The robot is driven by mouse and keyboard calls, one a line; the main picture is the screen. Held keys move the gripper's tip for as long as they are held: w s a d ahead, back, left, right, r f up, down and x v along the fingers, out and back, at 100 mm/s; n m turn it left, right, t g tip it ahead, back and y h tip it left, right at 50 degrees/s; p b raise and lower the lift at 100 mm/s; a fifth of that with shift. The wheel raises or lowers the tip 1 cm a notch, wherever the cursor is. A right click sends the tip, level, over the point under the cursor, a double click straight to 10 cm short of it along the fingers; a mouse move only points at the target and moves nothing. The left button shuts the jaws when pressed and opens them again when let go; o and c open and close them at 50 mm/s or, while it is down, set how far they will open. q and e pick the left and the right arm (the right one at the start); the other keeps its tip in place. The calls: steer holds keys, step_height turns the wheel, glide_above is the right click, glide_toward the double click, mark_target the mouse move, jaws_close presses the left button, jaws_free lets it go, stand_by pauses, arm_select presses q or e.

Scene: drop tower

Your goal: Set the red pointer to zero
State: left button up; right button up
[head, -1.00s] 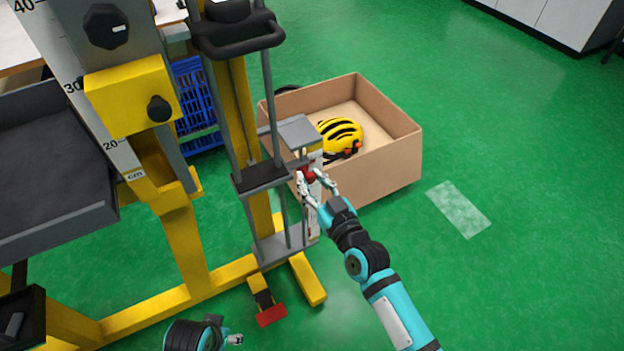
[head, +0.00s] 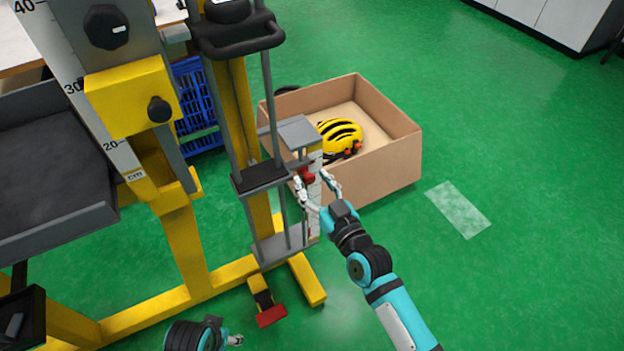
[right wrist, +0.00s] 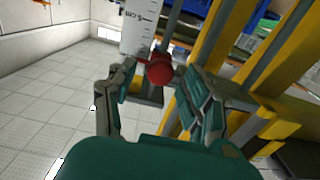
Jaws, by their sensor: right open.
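The red pointer (head: 308,174) sits on a pale upright scale strip on the drop tower, below a small grey plate (head: 292,131). In the right wrist view, the pointer's round red knob (right wrist: 160,71) stands in front of the white scale (right wrist: 138,28). The scale's numbers are too small to read against the pointer. My right gripper (head: 314,180) is open, its fingers to either side of the knob; the right wrist view shows them too (right wrist: 154,78). I cannot tell whether either finger touches it. My left gripper (head: 236,340) is at the bottom edge, too small to judge.
A cardboard box (head: 385,160) with a yellow helmet (head: 340,138) stands just behind the tower's right side. A yellow frame (head: 185,245) and a red foot pedal (head: 271,316) are at the left and below. The green floor to the right is mostly clear.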

steer(key=v, duration=0.7)
stand_by(0.4)
